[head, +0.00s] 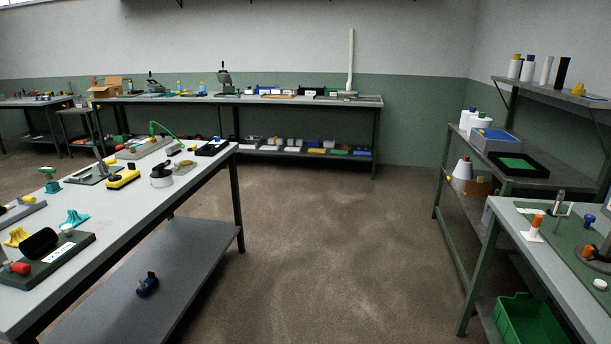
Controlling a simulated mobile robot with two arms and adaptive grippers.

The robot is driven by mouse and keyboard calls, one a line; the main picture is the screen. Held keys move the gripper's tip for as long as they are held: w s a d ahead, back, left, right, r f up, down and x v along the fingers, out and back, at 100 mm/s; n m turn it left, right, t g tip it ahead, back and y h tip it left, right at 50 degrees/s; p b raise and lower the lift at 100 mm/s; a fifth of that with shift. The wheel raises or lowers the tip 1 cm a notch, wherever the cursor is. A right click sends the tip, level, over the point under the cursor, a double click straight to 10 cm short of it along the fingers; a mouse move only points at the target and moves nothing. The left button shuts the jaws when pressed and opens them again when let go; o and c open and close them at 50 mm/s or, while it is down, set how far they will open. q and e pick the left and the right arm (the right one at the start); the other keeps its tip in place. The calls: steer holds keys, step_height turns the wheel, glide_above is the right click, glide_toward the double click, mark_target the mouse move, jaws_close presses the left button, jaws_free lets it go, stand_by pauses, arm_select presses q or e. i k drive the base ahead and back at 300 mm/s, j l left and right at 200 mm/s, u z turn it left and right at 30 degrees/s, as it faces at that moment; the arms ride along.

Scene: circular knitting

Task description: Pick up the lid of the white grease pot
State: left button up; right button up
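No gripper of mine shows in the head view. A small white disc (600,284) lies on the right workbench, and another pale round piece (66,229) lies on the left bench near a black part. I cannot tell whether either is a lid.
Open brown floor (320,240) lies between the left bench and the right workbench (510,212). A long bench (300,101) stands along the back wall. Shelving (540,181) and a green crate (528,318) are at the right. The left bench has a lower shelf (190,268).

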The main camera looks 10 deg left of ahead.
mark_target(160, 172)
steer(key=i+j+u, duration=0.15)
steer(key=i+u, duration=0.3)
steer(key=i, duration=0.15)
steer(key=i+u, duration=0.45)
steer(key=i, duration=0.15)
steer(key=i+l+u, duration=0.3)
steer(key=i+u, duration=0.15)
steer(key=i, duration=0.1)
